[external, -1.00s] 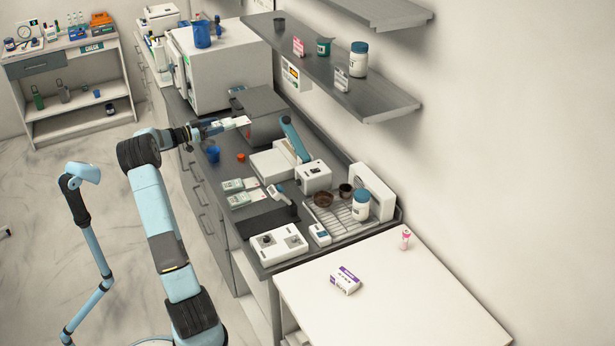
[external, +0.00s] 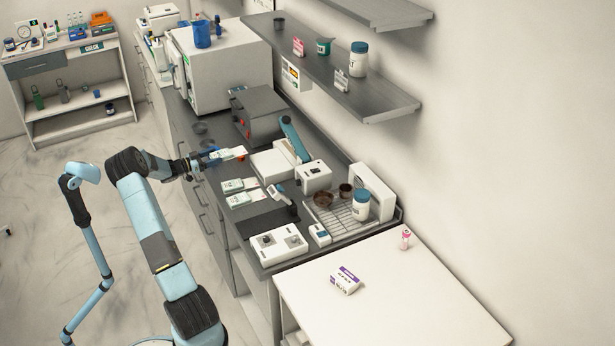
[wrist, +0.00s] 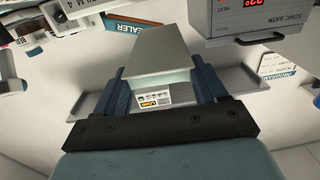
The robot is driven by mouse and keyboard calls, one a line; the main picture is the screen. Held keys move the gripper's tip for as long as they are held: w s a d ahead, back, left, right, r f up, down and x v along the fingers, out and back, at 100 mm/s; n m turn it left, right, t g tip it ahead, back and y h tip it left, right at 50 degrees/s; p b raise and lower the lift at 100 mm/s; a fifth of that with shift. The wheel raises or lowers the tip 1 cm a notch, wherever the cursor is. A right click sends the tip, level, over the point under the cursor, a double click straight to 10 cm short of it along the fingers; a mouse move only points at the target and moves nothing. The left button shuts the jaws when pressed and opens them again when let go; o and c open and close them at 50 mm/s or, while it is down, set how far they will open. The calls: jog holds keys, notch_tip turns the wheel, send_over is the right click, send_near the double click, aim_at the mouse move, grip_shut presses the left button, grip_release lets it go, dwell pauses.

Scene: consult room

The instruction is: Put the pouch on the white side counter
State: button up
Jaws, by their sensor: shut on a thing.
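My gripper (external: 211,157) is shut on a flat white and pale-green pouch (external: 232,153) and holds it above the dark counter. In the wrist view the pouch (wrist: 158,62) sits between the two blue fingers of my gripper (wrist: 160,88), with a printed label at its near end. The white side counter (external: 400,293) is at the lower right of the external view, well away from my gripper. More similar pouches (external: 239,186) lie on the dark counter, nearer the camera than my gripper.
The white side counter bears a purple-and-white box (external: 345,281) and a small pink-capped bottle (external: 405,239); much of its top is clear. Between lie a sealer with a blue arm (external: 294,139), a drying rack (external: 345,216) and a white two-dial device (external: 278,244). A grey shelf (external: 335,75) overhangs the wall side.

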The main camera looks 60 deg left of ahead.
aim_at(215, 178)
jog(key=shift+f, duration=0.1)
jog(key=shift+f, duration=4.65)
jog(key=shift+f, duration=0.1)
jog(key=o, duration=1)
jog(key=shift+o, duration=0.2)
jog(key=shift+f, duration=0.1)
jog(key=s, duration=1.3)
jog(key=shift+s+d, duration=0.3)
jog(key=shift+s, duration=0.1)
